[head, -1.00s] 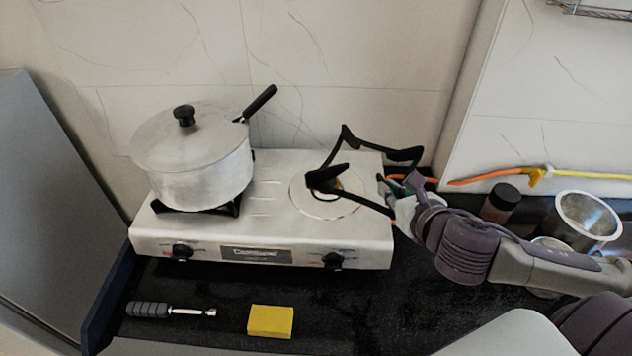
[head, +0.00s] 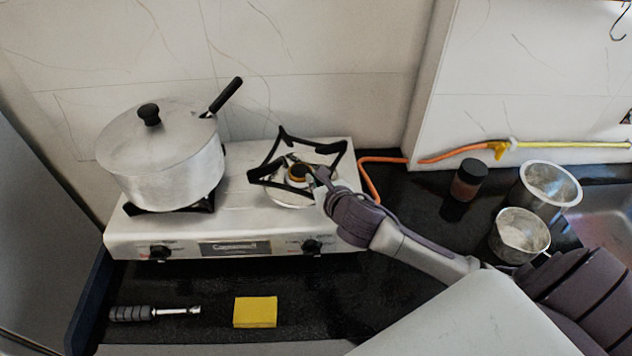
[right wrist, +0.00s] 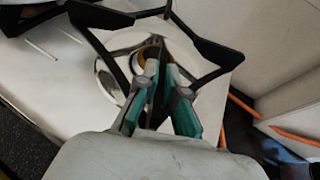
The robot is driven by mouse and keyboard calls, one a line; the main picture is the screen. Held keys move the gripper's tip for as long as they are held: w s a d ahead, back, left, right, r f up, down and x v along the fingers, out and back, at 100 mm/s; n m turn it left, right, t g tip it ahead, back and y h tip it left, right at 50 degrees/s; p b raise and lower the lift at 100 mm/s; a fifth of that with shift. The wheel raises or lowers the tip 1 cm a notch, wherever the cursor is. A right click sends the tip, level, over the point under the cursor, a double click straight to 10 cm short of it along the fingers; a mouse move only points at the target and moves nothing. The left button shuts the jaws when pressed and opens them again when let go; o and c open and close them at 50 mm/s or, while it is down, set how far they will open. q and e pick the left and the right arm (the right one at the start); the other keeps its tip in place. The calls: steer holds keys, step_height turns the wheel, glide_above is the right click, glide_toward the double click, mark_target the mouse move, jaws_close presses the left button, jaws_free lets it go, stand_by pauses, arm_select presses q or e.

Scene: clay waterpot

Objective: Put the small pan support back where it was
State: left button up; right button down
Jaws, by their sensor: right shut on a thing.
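The small pan support (head: 312,146), a black angular metal frame, is over the right burner (head: 298,174) of the white stove (head: 235,225). My right gripper (head: 322,178) is shut on its near right side. In the right wrist view the support (right wrist: 205,40) spreads around the burner's brass ring, and the closed fingers (right wrist: 160,78) hide its near part. I cannot tell whether its feet touch the stove top. My left gripper is not in view.
A lidded pot (head: 165,165) stands on the left burner. A screwdriver-like tool (head: 150,312) and a yellow sponge (head: 255,311) lie in front. A dark jar (head: 467,182), metal cups (head: 520,236) and an orange hose (head: 378,160) are at the right.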

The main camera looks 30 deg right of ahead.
steer(key=shift+f, duration=0.45)
steer(key=shift+f, duration=0.45)
steer(key=shift+f, duration=0.2)
steer(key=c, duration=1.3)
jaws_free()
steer(key=v, duration=0.4)
steer(key=b+v, duration=0.1)
steer(key=v, duration=0.3)
steer(key=r+v, duration=0.1)
steer(key=v, duration=0.3)
steer(key=shift+b, duration=0.3)
